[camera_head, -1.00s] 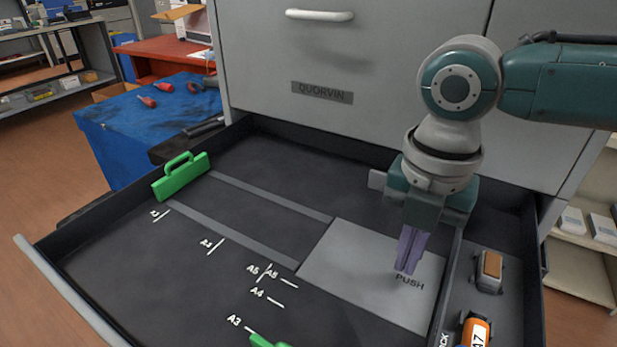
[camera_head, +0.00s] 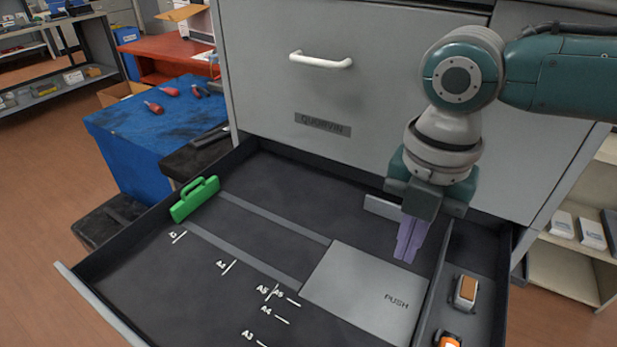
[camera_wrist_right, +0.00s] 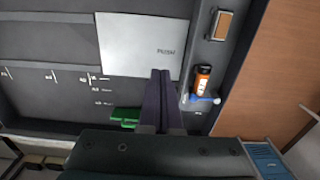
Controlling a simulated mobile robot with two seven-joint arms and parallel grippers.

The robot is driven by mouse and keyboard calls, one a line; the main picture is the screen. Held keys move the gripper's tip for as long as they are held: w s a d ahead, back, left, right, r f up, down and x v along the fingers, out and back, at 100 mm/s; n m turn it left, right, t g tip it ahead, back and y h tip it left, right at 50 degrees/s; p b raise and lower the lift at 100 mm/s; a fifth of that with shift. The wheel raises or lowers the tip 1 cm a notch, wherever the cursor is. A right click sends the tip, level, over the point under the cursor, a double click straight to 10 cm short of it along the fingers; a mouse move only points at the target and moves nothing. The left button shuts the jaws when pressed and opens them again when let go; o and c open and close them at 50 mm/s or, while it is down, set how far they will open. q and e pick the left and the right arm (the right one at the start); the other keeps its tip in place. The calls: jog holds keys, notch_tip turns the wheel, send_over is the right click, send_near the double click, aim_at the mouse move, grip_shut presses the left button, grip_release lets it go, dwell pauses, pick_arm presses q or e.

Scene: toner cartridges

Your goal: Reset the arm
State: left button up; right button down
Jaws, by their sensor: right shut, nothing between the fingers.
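My right gripper (camera_head: 408,240) comes in from the upper right and points down above the open drawer. Its purple fingers are together with nothing between them. It hangs over the far right part of the grey plate marked PUSH (camera_head: 365,295), apart from it as far as I can see. In the right wrist view the shut fingers (camera_wrist_right: 160,85) show in the middle, with the grey plate (camera_wrist_right: 140,42) beyond them. My left arm and gripper are not in view.
The drawer holds a green handled divider (camera_head: 195,199) at left. A side compartment at right holds a brown-topped block (camera_head: 465,292) and an orange toner bottle (camera_wrist_right: 202,80). A grey cabinet front (camera_head: 300,100) stands behind.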

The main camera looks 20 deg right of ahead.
jog(key=s+a+r+m+t+y+p, duration=0.25)
jog(key=s+a+r+m+p, duration=0.25)
jog(key=s+a+m, duration=0.65)
jog(key=s+d+r+m+t+h+p, duration=0.15)
jog(key=s+d+r+m+p, duration=0.3)
jog(key=d+r+m, duration=0.65)
notch_tip(320, 180, up, 33)
jog(key=a+m+p, duration=0.1)
jog(key=a+p, duration=0.1)
jog(key=p, duration=3.3)
jog(key=shift+a+f+h+p, duration=0.2)
jog(key=shift+a+h+p, duration=0.1)
jog(key=shift+h, duration=0.1)
